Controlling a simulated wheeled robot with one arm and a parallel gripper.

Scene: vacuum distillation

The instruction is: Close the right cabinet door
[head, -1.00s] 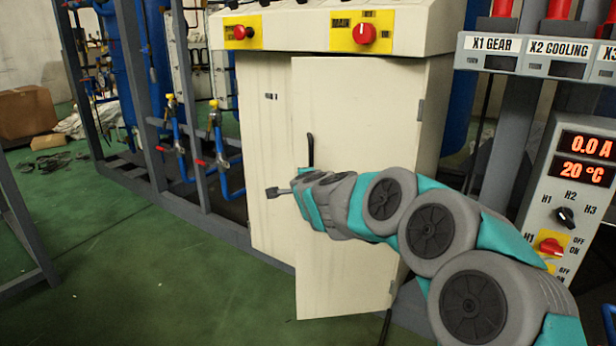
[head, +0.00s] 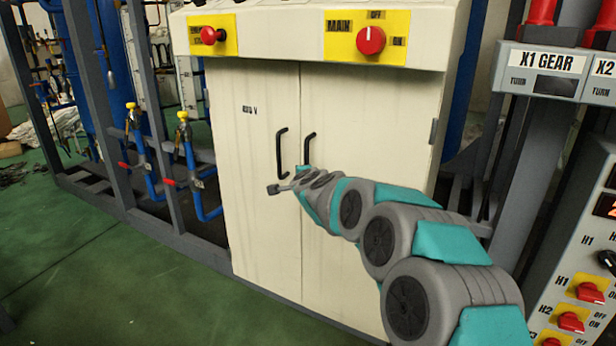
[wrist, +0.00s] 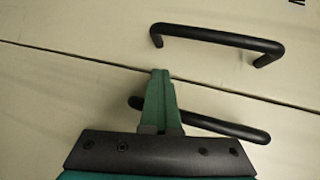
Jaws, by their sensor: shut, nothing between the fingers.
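The right cabinet door (head: 375,135) lies flush with the left door (head: 255,215) in the head view, with only a thin seam between them. Its black handle (head: 309,147) stands upright beside the left door's handle (head: 282,152). My gripper (head: 274,189) is shut and empty, in front of the doors just below the handles. In the wrist view my closed fingers (wrist: 160,78) reach toward the seam and partly cover the right door's handle (wrist: 225,127); the left door's handle (wrist: 218,40) lies beyond the seam. I cannot tell whether the fingertips touch a door.
Above the doors is a panel with a red main switch (head: 371,41) and a red emergency button (head: 209,36). Blue pipes with yellow-capped valves (head: 183,116) stand at left. A control box (head: 590,255) is close at right. Green floor (head: 120,265) is free at front left.

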